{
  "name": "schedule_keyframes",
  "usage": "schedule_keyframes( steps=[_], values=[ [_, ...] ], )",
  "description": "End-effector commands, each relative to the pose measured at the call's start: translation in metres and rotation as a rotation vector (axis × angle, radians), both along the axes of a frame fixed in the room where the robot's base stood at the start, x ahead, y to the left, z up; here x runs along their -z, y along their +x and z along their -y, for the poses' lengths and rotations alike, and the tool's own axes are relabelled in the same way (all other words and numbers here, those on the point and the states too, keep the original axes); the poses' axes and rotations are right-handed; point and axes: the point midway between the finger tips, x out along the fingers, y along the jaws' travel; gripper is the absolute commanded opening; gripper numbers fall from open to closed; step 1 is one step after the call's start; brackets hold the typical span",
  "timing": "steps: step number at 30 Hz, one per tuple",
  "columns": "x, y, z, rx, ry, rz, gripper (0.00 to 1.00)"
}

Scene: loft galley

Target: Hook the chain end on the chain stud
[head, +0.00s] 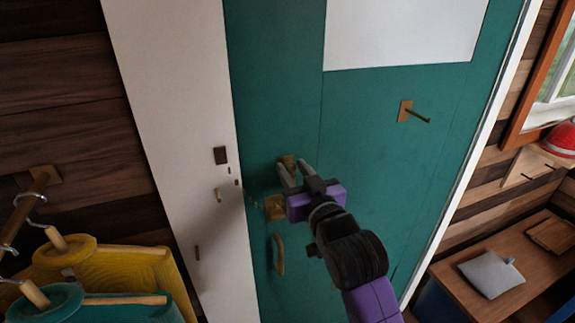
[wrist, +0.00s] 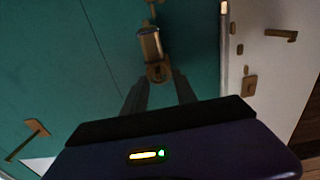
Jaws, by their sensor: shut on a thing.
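My gripper (head: 288,170) is at the teal door (head: 350,150), its fingers shut on a small brass piece, the likely chain end. The piece shows at the fingertips in the head view (head: 287,159) and between the fingers in the wrist view (wrist: 158,72). Small brass fittings sit on the white frame left of the door, including a square plate (head: 221,155) and a short peg (head: 218,195). I cannot tell which fitting is the chain stud. The wrist view shows the plate (wrist: 250,85) and a peg (wrist: 282,35) at right.
A brass lock box (head: 275,208) and a curved pull handle (head: 279,255) are on the door below my gripper. A long brass peg (head: 412,112) juts from the door at upper right. Hanging garments (head: 110,268) are at lower left, a wooden bench (head: 450,270) at right.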

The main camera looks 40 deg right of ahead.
Motion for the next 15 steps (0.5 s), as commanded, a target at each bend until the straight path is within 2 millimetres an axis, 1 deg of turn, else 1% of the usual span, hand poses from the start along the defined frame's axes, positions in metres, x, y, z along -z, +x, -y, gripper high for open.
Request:
schedule_keyframes(
  steps=[15],
  values=[
    [0.0026, 0.0039, 0.0013, 0.000, 0.001, 0.000, 0.00]
  ],
)
